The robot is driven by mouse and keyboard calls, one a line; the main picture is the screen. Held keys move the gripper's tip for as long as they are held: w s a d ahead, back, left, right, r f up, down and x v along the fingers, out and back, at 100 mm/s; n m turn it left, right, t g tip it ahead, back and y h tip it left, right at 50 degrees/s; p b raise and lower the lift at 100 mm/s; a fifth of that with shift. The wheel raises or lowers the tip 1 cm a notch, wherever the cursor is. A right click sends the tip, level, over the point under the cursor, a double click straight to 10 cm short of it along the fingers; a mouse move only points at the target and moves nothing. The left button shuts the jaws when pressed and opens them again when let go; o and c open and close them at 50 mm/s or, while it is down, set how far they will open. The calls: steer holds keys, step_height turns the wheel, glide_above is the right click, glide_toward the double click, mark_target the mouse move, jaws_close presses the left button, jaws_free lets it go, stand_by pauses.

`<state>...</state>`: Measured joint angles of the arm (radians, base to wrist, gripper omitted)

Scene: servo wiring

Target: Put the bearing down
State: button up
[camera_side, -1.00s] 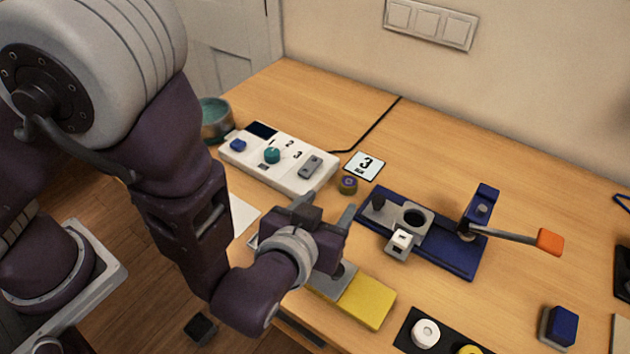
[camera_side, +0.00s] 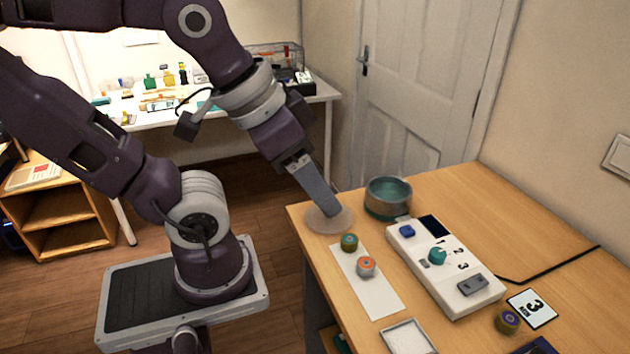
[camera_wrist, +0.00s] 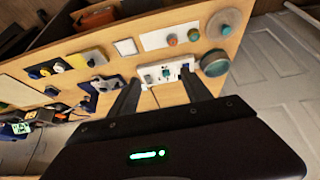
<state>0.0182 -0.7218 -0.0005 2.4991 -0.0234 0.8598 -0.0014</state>
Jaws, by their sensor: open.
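Three small round parts that look like bearings stand on the table. A green-topped one (camera_side: 349,242) and an orange-topped one (camera_side: 366,266) stand on a white strip (camera_side: 379,296); a purple-topped one (camera_side: 507,321) stands beside a card marked 3. I cannot tell which is the task's bearing. The wrist view also shows the green one (camera_wrist: 193,35) and the orange one (camera_wrist: 172,40). My gripper (camera_wrist: 160,88) is open, with nothing visible between its fingers. In the side view it appears over or near a round pale pad (camera_side: 340,223) at the table corner; its height is unclear.
A teal bowl (camera_side: 388,199) stands behind the pad. A white control box (camera_side: 445,270) with a teal knob lies right of the strip. A white square tray (camera_side: 408,338) is at the front. The wrist view shows a blue fixture (camera_wrist: 95,88). A door and wall stand behind the table.

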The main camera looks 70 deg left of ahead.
steer(key=shift+s+a+f, duration=0.1)
steer(key=shift+s+a, duration=0.25)
steer(key=shift+s, duration=0.15)
